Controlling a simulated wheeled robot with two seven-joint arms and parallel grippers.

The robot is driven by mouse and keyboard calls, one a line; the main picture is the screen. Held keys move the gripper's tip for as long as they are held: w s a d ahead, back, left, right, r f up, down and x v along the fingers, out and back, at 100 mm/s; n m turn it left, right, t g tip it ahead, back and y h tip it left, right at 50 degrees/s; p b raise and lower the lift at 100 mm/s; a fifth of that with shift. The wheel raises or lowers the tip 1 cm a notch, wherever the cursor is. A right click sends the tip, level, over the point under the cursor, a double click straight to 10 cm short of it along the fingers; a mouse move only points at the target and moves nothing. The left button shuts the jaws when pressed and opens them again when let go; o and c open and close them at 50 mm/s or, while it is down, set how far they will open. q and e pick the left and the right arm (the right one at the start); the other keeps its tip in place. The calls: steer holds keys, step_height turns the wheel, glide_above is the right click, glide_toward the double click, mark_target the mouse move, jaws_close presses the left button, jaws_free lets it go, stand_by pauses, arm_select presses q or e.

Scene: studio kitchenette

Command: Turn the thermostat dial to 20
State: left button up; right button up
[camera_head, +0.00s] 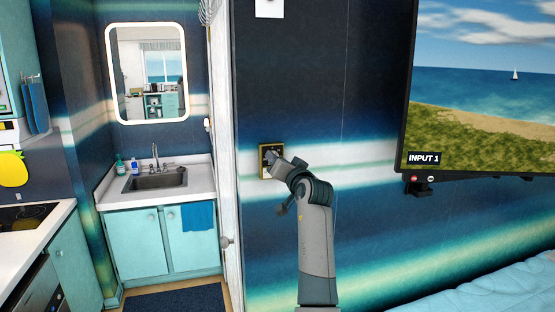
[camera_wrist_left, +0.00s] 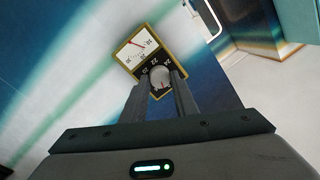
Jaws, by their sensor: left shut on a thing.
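The thermostat (camera_head: 265,172) is a small gold-framed box on the striped wall, partly hidden by my left gripper (camera_head: 273,158) in the head view. In the left wrist view the thermostat (camera_wrist_left: 137,48) appears tilted, with a white gauge with a red needle and, next to it, a black panel with numbers around the dial. The pale round dial (camera_wrist_left: 160,75) has a small red mark. My left gripper (camera_wrist_left: 160,88) is shut on the dial, one finger on each side. The exact setting is too small to read. My right gripper is in neither view.
A large screen (camera_head: 480,90) hangs on the wall at the right, above a pale blue bed (camera_head: 500,285). A white door edge (camera_head: 222,150) stands left of the thermostat, with a sink (camera_head: 158,181) beyond. The wall around the thermostat is clear.

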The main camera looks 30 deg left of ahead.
arm_select(q)
steer(key=shift+s+a+m+t+h+p, duration=0.1)
steer(key=shift+m+t+h+p, duration=0.4)
steer(key=shift+m, duration=4.05)
steer(key=shift+a+m+t+y+p, duration=0.1)
steer(key=shift+m+p, duration=0.85)
steer(key=shift+m, duration=3.55)
steer(key=shift+s+m+t+h+p, duration=0.1)
steer(key=shift+m+t+h+p, duration=0.4)
steer(key=shift+m, duration=4.05)
steer(key=o, duration=0.8)
steer(key=shift+o, duration=1.4)
steer(key=shift+w+f, duration=0.1)
steer(key=shift+f, duration=0.05)
